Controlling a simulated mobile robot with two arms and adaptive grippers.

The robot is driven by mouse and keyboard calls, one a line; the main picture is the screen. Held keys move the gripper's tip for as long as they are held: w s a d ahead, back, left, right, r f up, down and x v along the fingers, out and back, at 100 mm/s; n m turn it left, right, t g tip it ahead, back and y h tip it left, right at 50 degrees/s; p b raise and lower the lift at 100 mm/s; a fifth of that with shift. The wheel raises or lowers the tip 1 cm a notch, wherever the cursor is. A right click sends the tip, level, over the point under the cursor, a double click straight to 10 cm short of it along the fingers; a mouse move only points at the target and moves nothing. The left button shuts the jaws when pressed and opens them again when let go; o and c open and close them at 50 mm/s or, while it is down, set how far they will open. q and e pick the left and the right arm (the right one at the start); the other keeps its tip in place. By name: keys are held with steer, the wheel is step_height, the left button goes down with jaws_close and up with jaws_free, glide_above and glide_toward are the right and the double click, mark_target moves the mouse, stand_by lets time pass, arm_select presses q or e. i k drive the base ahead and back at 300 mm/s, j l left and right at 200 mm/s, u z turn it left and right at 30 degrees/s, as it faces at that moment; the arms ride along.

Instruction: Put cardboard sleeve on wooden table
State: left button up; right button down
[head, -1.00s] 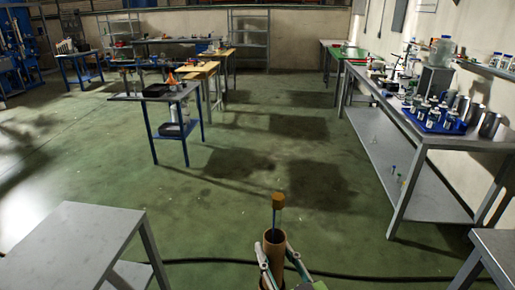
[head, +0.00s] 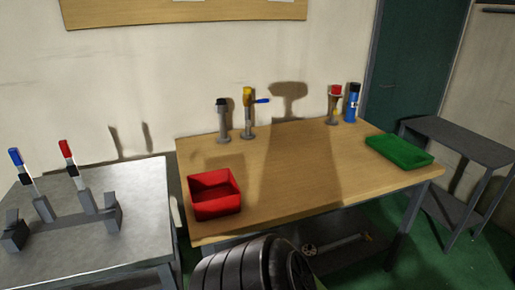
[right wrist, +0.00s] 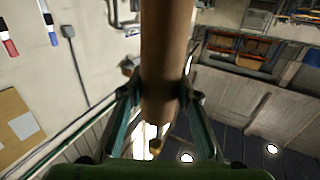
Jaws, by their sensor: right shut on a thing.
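The cardboard sleeve (right wrist: 167,55) is a brown tube running down the middle of the right wrist view. My right gripper (right wrist: 160,90) is shut on it, with one green-grey finger on each side. A small amber piece (right wrist: 155,146) shows beyond the sleeve's lower end. Neither the sleeve nor my right gripper shows in the head view now. My left gripper is in neither current view.
A red bin (head: 214,207) sits at the table's left and a green tray (head: 399,150) at its right. Several upright fittings (head: 247,112) line the back edge. A grey metal table (head: 140,235) with a pen holder stands left. The wooden tabletop's middle is free.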

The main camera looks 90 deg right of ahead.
mark_target(323, 174)
steer(key=z, duration=1.7)
steer(key=i+l+z, duration=0.65)
steer(key=i+l, duration=0.15)
steer(key=i, duration=0.1)
